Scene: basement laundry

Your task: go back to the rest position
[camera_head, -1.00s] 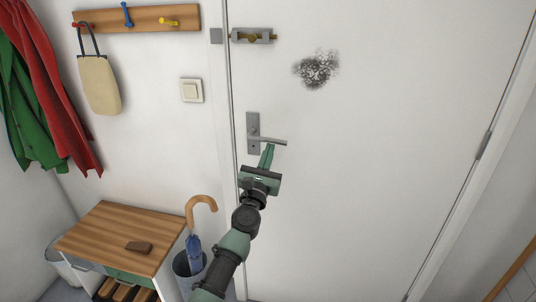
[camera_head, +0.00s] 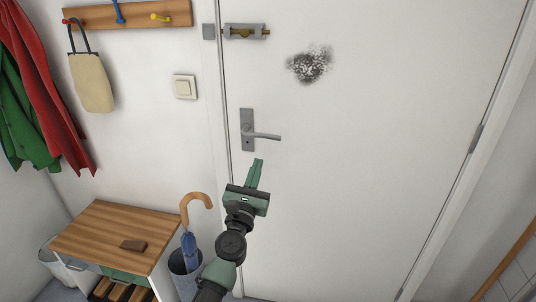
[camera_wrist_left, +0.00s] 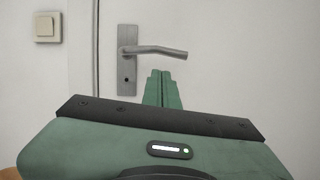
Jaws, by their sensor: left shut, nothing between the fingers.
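My left gripper (camera_head: 257,172) is shut and empty, its green fingers pointing up in front of the white door (camera_head: 370,150). The grey door handle (camera_head: 262,135) is above the fingertips in the head view, with a visible gap between them. In the left wrist view the closed fingers (camera_wrist_left: 162,88) show below the lever handle (camera_wrist_left: 155,51). The door looks closed. My right gripper is in neither view.
An umbrella (camera_head: 190,240) stands in a bin (camera_head: 183,276) close to my left arm. Coats and a bag (camera_head: 91,82) hang at upper left. A bolt (camera_head: 245,31) sits high on the door.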

